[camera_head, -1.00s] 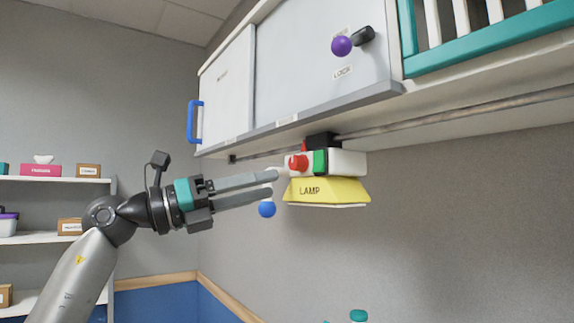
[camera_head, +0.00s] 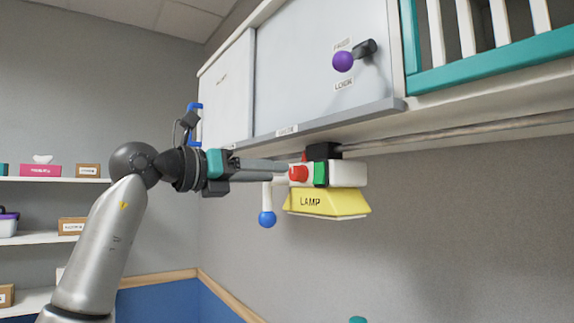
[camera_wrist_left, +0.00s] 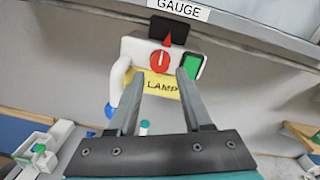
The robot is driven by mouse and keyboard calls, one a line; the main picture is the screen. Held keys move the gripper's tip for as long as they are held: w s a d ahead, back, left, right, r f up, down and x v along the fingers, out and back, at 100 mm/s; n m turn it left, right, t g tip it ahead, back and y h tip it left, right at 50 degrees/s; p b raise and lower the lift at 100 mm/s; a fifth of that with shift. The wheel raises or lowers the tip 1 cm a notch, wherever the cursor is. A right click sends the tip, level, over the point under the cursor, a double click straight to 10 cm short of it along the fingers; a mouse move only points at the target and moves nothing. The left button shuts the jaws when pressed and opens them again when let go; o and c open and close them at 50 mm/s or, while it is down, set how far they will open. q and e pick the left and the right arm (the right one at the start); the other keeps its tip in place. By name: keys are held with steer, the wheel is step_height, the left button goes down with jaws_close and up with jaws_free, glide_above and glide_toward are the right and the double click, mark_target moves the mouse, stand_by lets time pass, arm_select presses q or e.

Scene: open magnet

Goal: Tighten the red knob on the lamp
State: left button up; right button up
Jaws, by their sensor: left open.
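The lamp (camera_head: 327,203) has a yellow shade marked LAMP and a white body, and hangs from a rail under the cabinet. The red knob (camera_head: 299,173) is on the left end of its body, beside a green block (camera_head: 320,173). In the left wrist view the knob (camera_wrist_left: 160,62) is round and faces me, with a red pointer above it. My left gripper (camera_head: 285,167) is at the height of the knob, its fingers pointing at it. In the left wrist view its open fingers (camera_wrist_left: 160,82) frame the knob, with nothing between them. I cannot tell whether they touch it. My right gripper is not in view.
A white arm with a blue ball (camera_head: 267,219) hangs just below my left fingers. The cabinet (camera_head: 325,75) with a purple-knobbed lever (camera_head: 343,62) is above. The metal rail (camera_head: 460,132) runs right. Shelves (camera_head: 45,238) with boxes stand at the left. Space below the lamp looks clear.

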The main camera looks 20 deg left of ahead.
mark_target(293, 173)
arm_select(q)
steer(key=shift+p+x, duration=0.6)
steer(key=shift+x, duration=1.8)
jaws_close()
